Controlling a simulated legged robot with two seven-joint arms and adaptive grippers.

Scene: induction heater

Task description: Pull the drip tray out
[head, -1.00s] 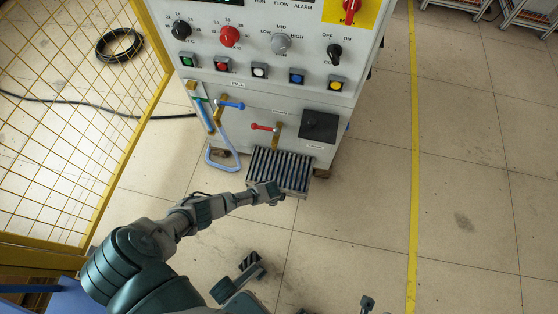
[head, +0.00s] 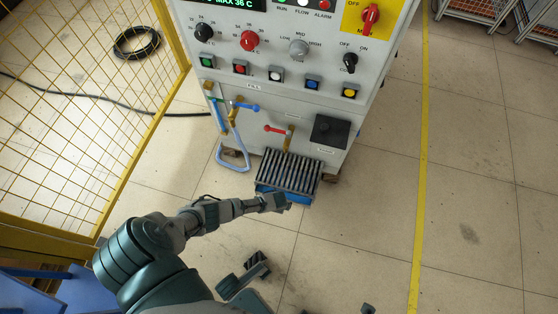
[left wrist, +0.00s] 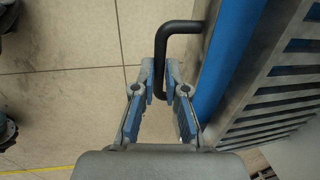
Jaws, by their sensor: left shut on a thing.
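The drip tray (head: 286,196) is blue with a dark slatted metal grille (head: 291,172) on top, and it juts out from the foot of the heater cabinet. In the left wrist view, its blue wall (left wrist: 224,60) and grille (left wrist: 270,95) fill the right side. My left gripper (left wrist: 160,72) is shut on this handle. In the head view, my left gripper (head: 275,202) is at the tray's front edge, and the handle is hidden there.
The heater cabinet (head: 268,95) stands behind the tray, with knobs and buttons. A red-handled valve (head: 276,129), a blue-handled valve (head: 246,106) and a pale blue hose (head: 233,163) are close by. A yellow mesh fence (head: 95,110) is on the left.

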